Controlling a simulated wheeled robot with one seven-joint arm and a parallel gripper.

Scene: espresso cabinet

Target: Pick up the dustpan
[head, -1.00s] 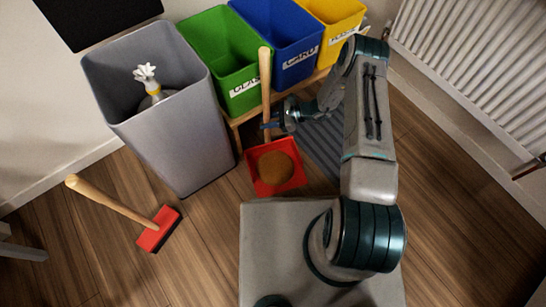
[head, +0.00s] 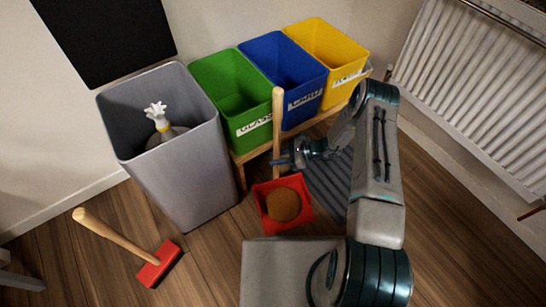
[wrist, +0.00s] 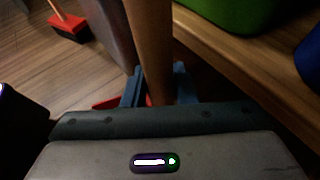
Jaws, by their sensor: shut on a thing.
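The dustpan has a red pan (head: 262,215) and a long upright wooden handle (head: 277,120). A round brown thing (head: 283,204) lies in the pan. My gripper (head: 279,163) is shut on the handle, low down and above the pan. In the wrist view the handle (wrist: 150,45) runs between the two blue fingers of my gripper (wrist: 159,88). Only a bit of the red pan shows there, and the rest is hidden behind my gripper. I cannot tell whether the pan touches the floor.
Green (head: 235,90), blue (head: 285,70) and yellow (head: 330,55) bins stand on a wooden bench behind. A red broom (head: 158,264) is at the left. A radiator (head: 470,75) is on the right.

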